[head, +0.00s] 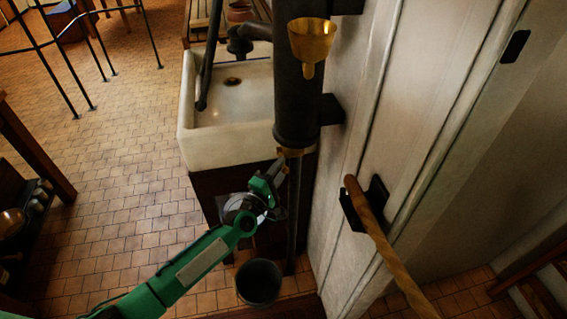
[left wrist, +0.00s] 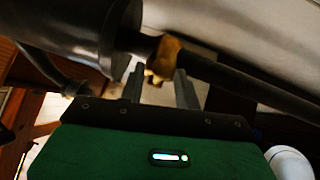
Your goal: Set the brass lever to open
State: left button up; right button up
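A small brass fitting (head: 292,151) sits under the dark vertical cylinder, where a thin dark pipe leaves it. It also shows in the left wrist view (left wrist: 168,52), with a short brass piece, seemingly the lever, reaching down between my fingers. My left gripper (head: 280,168) is just below the fitting in the head view. In the left wrist view its two grey fingers (left wrist: 160,84) stand apart, on either side of the brass piece. I see no clear contact. The lever's setting cannot be read. My right gripper is not in view.
The dark cylinder (head: 298,95) carries a brass funnel (head: 312,40) and stands against a pale wall panel (head: 360,110). A white sink (head: 232,125) is to its left. A dark bucket (head: 258,283) is below. A wooden rail (head: 385,248) runs at the right.

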pick_arm(q)
jog(key=shift+x, duration=1.05)
grip_shut()
jog(key=shift+f, duration=0.1)
